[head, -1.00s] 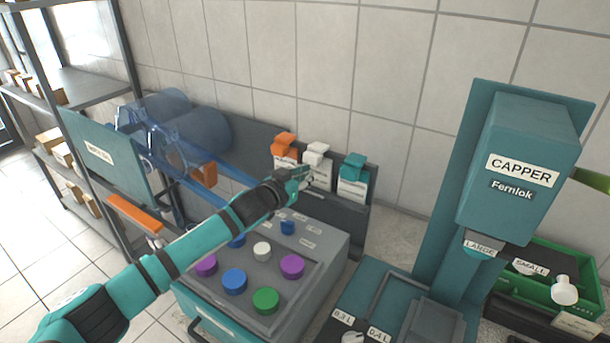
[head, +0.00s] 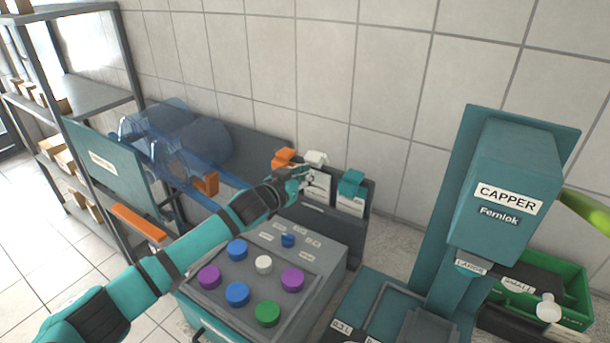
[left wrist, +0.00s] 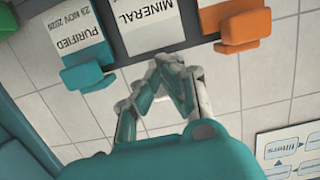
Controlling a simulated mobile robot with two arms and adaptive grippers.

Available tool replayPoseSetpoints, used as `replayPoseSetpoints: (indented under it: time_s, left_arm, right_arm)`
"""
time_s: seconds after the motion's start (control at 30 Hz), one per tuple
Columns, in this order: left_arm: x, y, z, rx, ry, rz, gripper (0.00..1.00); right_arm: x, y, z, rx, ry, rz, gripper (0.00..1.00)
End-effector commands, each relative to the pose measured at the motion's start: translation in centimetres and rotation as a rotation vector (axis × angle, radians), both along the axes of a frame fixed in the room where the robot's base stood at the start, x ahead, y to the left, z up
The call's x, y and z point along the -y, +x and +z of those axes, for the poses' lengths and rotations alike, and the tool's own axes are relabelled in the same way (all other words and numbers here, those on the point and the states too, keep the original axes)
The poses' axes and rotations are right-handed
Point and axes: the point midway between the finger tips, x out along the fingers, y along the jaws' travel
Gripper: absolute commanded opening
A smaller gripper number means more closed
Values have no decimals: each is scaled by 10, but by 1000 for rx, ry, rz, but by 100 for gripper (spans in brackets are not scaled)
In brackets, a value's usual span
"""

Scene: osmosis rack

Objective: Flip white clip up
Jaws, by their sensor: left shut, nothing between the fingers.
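The white clip (head: 316,158) sits at the top of the rack's middle section, between the orange clip (head: 283,158) and the teal clip (head: 351,183). Below it is the white card (head: 319,187), which reads MINERAL in the left wrist view (left wrist: 143,28). My left gripper (head: 309,176) is shut and empty, with its fingertips (left wrist: 165,60) at the top edge of that card, just under the white clip in the head view. In the left wrist view I cannot make out the white clip; its exact tilt and any contact are unclear. My right gripper is out of view.
A button panel (head: 318,262) with coloured knobs stands below my left arm. The capper (head: 512,200) stands to the right, beside a green crate (head: 572,262). Blue transparent bottles (head: 195,140) lie at the left. A tiled wall is behind.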

Motion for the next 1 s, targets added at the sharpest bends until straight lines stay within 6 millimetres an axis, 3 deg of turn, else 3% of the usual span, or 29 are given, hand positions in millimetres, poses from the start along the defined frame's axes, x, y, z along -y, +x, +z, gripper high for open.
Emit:
replayPoseSetpoints:
  time_s: [1.0]
  left_arm:
    - [0,0,54,1,-1,-1,0]
  right_arm:
    - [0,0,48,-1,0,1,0]
